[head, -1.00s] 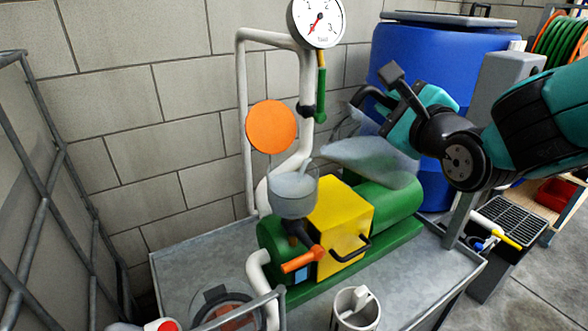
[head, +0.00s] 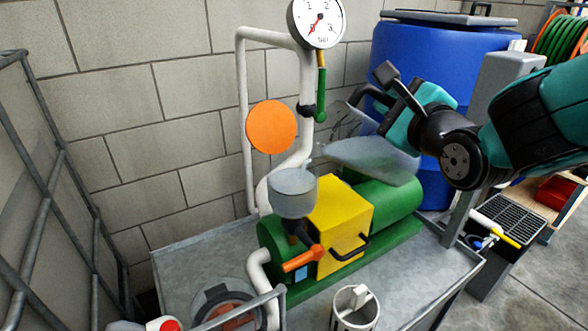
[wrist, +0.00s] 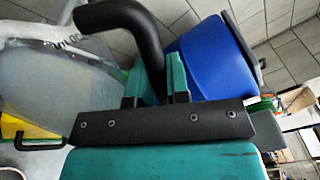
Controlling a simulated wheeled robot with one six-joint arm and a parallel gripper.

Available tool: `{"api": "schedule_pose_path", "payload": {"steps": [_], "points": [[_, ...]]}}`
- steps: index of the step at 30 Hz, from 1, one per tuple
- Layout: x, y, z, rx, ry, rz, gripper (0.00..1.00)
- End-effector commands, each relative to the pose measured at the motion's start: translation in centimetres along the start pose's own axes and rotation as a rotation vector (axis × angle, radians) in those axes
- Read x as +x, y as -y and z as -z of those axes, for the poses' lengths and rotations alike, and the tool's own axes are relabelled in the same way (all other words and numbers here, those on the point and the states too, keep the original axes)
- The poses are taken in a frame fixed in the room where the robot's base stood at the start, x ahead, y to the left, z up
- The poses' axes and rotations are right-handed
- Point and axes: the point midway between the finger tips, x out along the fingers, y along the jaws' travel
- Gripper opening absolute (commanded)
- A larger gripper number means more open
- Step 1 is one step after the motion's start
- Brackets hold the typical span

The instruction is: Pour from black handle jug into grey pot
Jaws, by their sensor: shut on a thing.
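The black handle jug (head: 372,162) is a clear, cloudy vessel with a curved black handle. My gripper (head: 388,108) is shut on that handle; in the wrist view its two teal fingers (wrist: 155,82) sit either side of the black handle (wrist: 135,25). The jug is tilted, its spout pointing left, up and right of the grey pot. The grey pot (head: 293,197) is a translucent cup standing upright on the green pump, with grey contents up near its rim. I see no clear stream between spout and pot. The jug body (wrist: 60,85) also shows in the wrist view.
The green pump (head: 385,205) with its yellow box (head: 342,215) stands under the jug on a metal tray (head: 195,255). White pipe (head: 243,130) with a gauge (head: 316,22) and orange disc (head: 271,127) rises behind. A blue barrel (head: 440,50) stands behind my gripper.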

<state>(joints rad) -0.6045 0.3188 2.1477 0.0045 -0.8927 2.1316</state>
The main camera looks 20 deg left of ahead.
Motion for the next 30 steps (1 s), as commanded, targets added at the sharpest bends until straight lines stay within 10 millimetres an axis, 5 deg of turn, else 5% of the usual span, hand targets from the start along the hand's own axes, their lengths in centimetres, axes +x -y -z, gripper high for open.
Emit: {"api": "schedule_pose_path", "payload": {"steps": [30], "points": [[0.02, 0.42, -0.61, -0.035, 0.002, 0.004, 0.0]]}}
